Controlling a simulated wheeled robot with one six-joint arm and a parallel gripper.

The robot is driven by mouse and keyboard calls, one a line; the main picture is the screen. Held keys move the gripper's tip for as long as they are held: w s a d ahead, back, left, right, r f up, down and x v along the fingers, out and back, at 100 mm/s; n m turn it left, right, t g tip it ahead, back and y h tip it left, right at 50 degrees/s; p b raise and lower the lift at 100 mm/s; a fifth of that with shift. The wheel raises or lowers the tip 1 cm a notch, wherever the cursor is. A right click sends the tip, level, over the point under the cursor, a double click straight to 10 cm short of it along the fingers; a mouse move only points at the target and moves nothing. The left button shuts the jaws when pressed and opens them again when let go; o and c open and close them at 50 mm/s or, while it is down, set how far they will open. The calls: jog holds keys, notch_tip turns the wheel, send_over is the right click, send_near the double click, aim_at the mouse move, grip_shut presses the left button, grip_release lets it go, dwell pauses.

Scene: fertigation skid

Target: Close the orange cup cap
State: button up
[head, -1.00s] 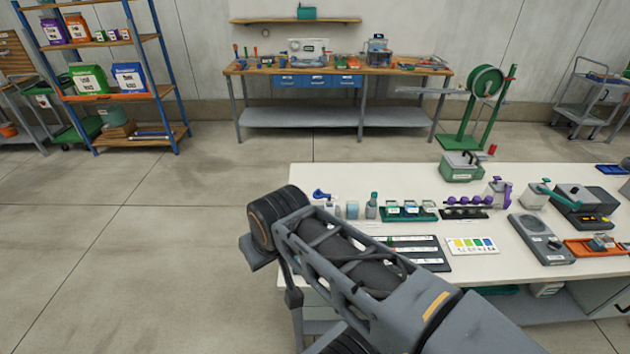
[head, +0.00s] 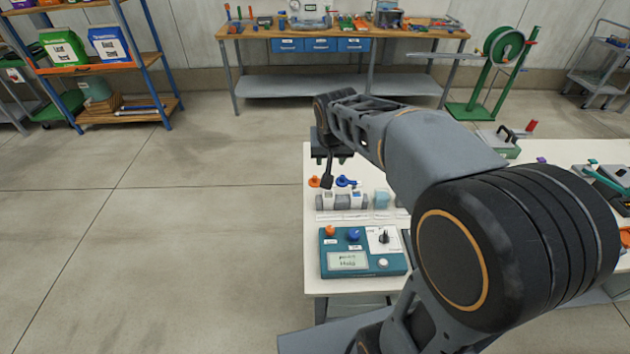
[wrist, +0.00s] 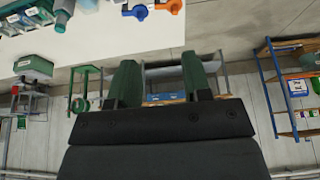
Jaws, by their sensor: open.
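A small orange cap (head: 314,181) shows at the table's far left corner in the head view, beside a similar blue cap (head: 346,181). Small grey and white holders stand in front of them. In the wrist view, which is upside down, the orange cap (wrist: 174,6) is at the top edge, with the blue cap (wrist: 140,12) to its left. How far the orange cap is open is too small to tell. My gripper (wrist: 161,78) is open and empty, with green fingers apart. It touches neither cap. In the head view my arm reaches over the table's far left corner.
A teal control box (head: 362,250) with orange and blue knobs sits at the front left of the white table (head: 317,273). A pale blue cup (head: 381,198) stands right of the holders. My arm hides much of the table. Floor to the left is clear.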

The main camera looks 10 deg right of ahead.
jog(key=m+b, duration=0.2)
jog(key=b, duration=0.1)
send_near(315, 176)
jog(key=shift+h, duration=0.4)
jog(key=x, duration=0.3)
jog(key=p+x, duration=0.1)
jog(key=x, duration=0.2)
jog(key=a+p+x, duration=0.1)
jog(key=x, duration=0.2)
jog(key=shift+d+f, duration=0.1)
jog(key=shift+f, duration=0.05)
jog(key=shift+c, duration=0.2)
grip_shut()
